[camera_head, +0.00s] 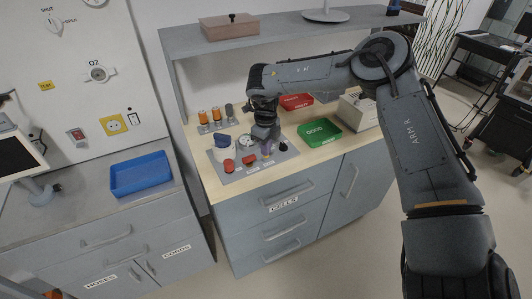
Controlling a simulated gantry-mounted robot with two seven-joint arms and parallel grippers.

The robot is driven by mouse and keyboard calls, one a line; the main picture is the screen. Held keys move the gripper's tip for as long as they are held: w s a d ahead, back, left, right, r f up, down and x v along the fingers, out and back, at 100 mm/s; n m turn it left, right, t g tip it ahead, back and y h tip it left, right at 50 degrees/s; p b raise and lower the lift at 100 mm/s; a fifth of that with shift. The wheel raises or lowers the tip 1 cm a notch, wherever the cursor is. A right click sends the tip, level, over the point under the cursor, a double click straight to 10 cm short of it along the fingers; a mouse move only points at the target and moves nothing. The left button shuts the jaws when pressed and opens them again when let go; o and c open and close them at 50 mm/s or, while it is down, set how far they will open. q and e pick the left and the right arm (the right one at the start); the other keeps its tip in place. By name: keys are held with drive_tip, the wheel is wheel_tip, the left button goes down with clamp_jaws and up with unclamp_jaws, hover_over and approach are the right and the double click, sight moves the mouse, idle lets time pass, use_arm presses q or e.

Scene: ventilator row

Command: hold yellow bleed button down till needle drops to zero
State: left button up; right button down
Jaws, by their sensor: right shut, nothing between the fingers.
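A grey panel (236,179) lies on the wooden counter of the middle cabinet. It carries a small round gauge (246,141) with a pale face; its needle is too small to read. My right gripper (267,141) reaches in from the right and points down over the panel, just right of the gauge. It is shut with nothing held. I cannot make out the yellow bleed button; the gripper may hide it. Whether the fingertips touch the panel is not clear. My left gripper is out of view.
Red knobs (229,165), a purple part (267,150) and a black knob (283,146) crowd the panel. A green tray (319,132) and a red tray (296,101) lie right. A shelf (270,30) overhangs the counter.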

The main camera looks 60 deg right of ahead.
drive_tip(key=shift+r, duration=0.1)
drive_tip(key=shift+r+p, duration=0.95)
drive_tip(key=shift+r, duration=0.25)
drive_tip(key=shift+r+p, duration=1.15)
drive_tip(key=shift+r, duration=0.55)
